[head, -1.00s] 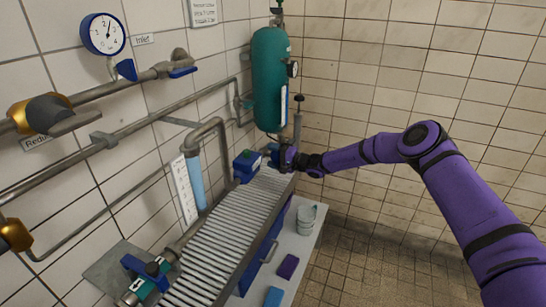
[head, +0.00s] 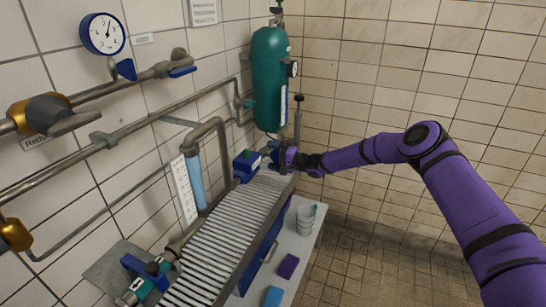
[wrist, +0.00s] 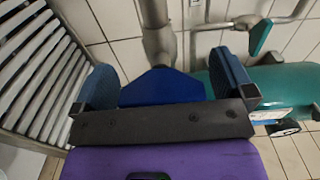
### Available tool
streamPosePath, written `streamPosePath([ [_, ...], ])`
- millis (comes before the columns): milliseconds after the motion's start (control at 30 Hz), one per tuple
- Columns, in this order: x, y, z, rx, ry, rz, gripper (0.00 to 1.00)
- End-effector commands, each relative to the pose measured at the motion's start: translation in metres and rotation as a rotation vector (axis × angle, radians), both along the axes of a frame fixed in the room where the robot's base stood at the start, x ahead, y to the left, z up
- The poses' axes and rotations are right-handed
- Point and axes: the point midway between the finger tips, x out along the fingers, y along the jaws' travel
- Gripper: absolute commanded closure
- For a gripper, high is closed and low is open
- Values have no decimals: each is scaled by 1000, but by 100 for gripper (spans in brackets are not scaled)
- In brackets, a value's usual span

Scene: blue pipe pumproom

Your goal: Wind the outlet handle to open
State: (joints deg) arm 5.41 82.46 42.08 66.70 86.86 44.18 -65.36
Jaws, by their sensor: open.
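A blue handle (wrist: 160,87) on a grey pipe fitting lies between the fingers of my gripper (wrist: 165,80) in the wrist view. The dark blue fingers stand apart, one on each side of it. I cannot tell whether they touch it. In the head view my gripper (head: 276,156) is at the far end of the ribbed metal unit, below the green tank. The handle there is mostly hidden by the gripper. No outlet label can be read.
The green tank (head: 270,80) stands just behind my gripper. The ribbed unit (head: 215,245) runs toward the front, with a blue box (head: 247,160) beside its far end. Another blue valve handle (head: 140,267) is at the near left. Cups (head: 307,218) stand on the bench. Open floor lies right.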

Motion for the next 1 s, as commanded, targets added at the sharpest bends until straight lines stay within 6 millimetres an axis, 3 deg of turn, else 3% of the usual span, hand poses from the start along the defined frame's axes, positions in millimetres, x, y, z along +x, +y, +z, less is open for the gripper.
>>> streamPosePath([
  [167, -5, -17, 1, -1, 1, -2, 0],
  [600, -31, -88, 0, 0, 2, -2, 0],
  [1000, -37, -101, 0, 0, 0, 0, 0],
])
